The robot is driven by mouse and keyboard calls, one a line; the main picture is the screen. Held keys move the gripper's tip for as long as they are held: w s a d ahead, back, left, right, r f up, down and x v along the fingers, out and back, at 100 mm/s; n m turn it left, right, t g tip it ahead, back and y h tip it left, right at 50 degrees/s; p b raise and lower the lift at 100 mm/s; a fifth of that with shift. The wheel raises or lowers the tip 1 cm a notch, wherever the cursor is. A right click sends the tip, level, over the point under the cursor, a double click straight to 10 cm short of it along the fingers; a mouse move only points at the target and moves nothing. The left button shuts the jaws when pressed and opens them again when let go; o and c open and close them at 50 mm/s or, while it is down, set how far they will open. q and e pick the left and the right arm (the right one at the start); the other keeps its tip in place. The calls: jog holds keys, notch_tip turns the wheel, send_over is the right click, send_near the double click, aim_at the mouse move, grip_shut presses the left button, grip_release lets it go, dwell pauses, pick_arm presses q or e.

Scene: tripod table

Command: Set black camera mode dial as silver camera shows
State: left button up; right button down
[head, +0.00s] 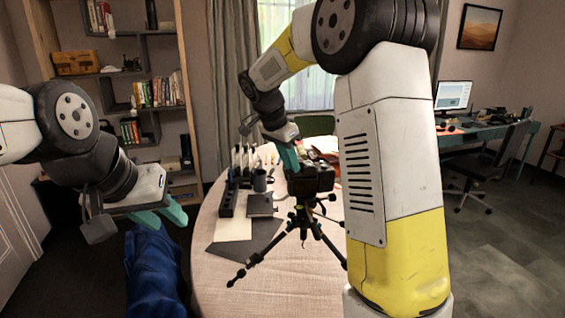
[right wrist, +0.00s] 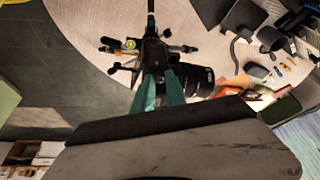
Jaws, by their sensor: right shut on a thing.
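The black camera (head: 318,180) sits on a black tripod (head: 303,222) on the round table (head: 285,285). Its lens (right wrist: 200,80) points right in the right wrist view. My right gripper (head: 290,160) is at the camera's top, on its left side in the head view. Its teal fingers (right wrist: 160,86) are shut on a part of the camera; the fingers hide that part, and I cannot read the mode dial. My left gripper (head: 160,216) is open and empty, left of the table. I cannot make out the silver camera in either view.
A grey mug (head: 260,181), a dark box (head: 261,205) and a black rack (head: 229,196) stand left of the tripod. Tripod handles and legs stick out around the camera. An orange object (right wrist: 237,83) lies near the lens. The table's front is clear.

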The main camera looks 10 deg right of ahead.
dwell(0.3)
jog(key=c, duration=1.3)
grip_release()
jog(key=shift+c, duration=0.2)
